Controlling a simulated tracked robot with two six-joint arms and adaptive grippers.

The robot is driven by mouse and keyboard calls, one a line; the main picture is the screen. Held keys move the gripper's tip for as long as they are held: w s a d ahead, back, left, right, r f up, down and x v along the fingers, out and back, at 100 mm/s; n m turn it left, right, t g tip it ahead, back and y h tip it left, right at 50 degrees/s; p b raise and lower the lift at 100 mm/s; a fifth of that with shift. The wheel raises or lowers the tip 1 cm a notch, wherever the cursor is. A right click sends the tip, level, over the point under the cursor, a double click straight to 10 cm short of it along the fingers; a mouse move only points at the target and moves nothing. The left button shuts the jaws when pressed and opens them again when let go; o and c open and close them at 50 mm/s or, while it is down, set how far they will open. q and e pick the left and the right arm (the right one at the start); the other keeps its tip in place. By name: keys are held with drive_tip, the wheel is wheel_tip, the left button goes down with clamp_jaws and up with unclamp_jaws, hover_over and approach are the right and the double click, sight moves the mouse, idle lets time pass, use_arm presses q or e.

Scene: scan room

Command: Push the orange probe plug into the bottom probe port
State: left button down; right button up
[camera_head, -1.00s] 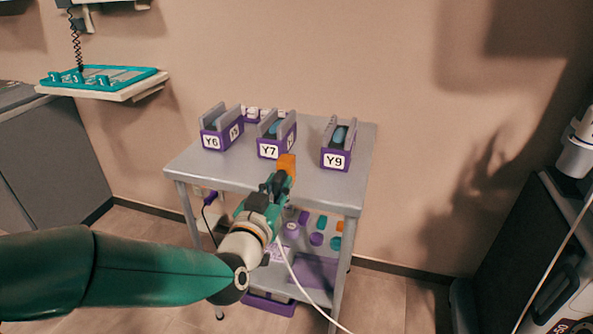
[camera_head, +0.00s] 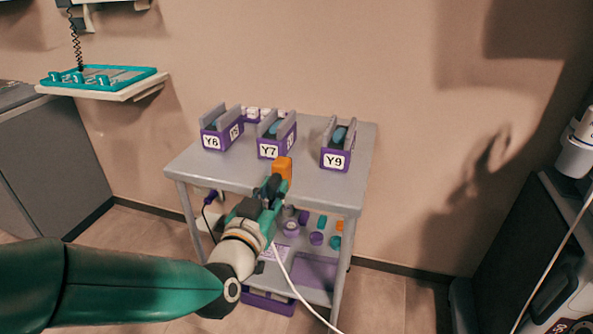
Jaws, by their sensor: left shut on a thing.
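The orange probe plug (camera_head: 282,167) shows at the tip of my left gripper (camera_head: 274,185), which is shut on it. The plug is held in front of the grey table, below the holder marked Y7 in the picture. A white cable (camera_head: 295,285) runs down from near the gripper to the lower right. My left arm comes in from the lower left. My right gripper is not in view. I cannot make out any probe port with certainty.
A grey table (camera_head: 205,173) bears purple holders marked Y6 (camera_head: 212,141), Y7 (camera_head: 268,151) and Y9 (camera_head: 336,159). Its lower shelf holds several small purple, teal and orange items. A teal tray (camera_head: 110,76) sits on a wall shelf at left. Dark equipment (camera_head: 520,240) stands at right.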

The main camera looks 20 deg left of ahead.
use_arm(q)
drive_tip(key=shift+s, duration=0.15)
drive_tip(key=shift+s+a+b, duration=0.1)
drive_tip(key=shift+s+b, duration=0.25)
drive_tip(key=shift+s, duration=2.45)
